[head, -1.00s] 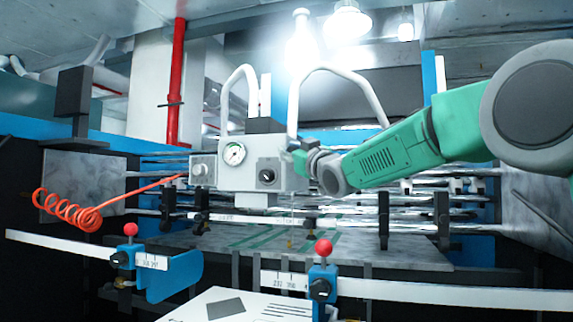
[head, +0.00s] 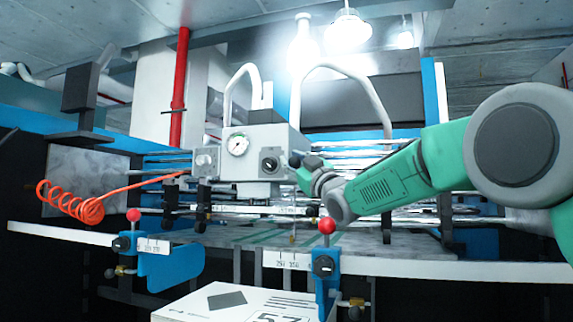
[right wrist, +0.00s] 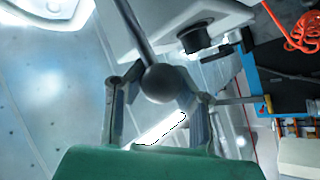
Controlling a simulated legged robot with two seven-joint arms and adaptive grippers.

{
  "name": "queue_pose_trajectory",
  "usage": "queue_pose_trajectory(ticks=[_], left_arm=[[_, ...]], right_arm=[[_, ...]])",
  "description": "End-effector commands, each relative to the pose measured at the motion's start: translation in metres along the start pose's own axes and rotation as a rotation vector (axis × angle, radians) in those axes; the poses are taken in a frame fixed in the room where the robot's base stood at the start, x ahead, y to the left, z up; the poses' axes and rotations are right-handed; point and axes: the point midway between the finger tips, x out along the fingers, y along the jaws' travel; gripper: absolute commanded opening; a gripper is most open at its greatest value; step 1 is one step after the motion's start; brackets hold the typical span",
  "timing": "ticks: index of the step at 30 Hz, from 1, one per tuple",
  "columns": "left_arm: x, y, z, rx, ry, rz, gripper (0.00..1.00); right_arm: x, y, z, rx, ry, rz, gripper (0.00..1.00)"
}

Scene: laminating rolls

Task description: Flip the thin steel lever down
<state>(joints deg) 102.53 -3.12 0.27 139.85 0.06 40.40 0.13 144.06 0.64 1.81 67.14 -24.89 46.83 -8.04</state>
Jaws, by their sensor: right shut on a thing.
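The thin steel lever (right wrist: 138,35) shows in the right wrist view as a dark rod running down from the top to a round ball knob (right wrist: 161,83). The knob sits between the two fingers of my right gripper (right wrist: 158,98), which is shut on the lever. In the head view my right gripper (head: 299,167) is at the right side of the pale grey control box (head: 225,168), which carries a round gauge (head: 238,144) and a black dial (head: 269,165). The lever is too small or hidden to make out there. My left gripper is out of view.
An orange coiled hose (head: 75,203) hangs at the left of the box. Two red-knobbed blue clamps, left (head: 125,243) and right (head: 325,265), stand on the white rail (head: 430,266) in front. Metal rollers run behind.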

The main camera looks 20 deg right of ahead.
Motion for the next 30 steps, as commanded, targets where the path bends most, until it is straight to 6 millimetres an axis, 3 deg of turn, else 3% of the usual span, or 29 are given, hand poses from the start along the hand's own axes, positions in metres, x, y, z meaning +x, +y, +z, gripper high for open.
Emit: queue_pose_trajectory(ticks=[1, 5, 6, 8, 9, 20, 30], left_arm=[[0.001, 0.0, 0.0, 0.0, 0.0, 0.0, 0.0], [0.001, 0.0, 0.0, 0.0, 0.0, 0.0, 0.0], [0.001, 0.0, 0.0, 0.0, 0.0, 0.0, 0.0], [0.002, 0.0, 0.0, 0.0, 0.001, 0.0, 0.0], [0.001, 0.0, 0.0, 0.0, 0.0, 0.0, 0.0], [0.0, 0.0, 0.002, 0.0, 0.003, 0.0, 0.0], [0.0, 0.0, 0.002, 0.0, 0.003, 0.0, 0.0]], right_arm=[[-0.006, -0.009, 0.017, 0.005, -0.03, -0.015, 0.0], [-0.005, -0.01, 0.018, 0.004, -0.032, -0.016, 0.0], [-0.005, -0.01, 0.018, 0.004, -0.032, -0.016, 0.23], [-0.005, -0.01, 0.018, 0.005, -0.033, -0.017, 0.44], [-0.005, -0.01, 0.019, 0.005, -0.034, -0.016, 0.49], [-0.003, -0.011, 0.013, 0.003, -0.025, -0.014, 0.49], [-0.047, -0.007, 0.015, 0.005, -0.029, -0.012, 0.49]])
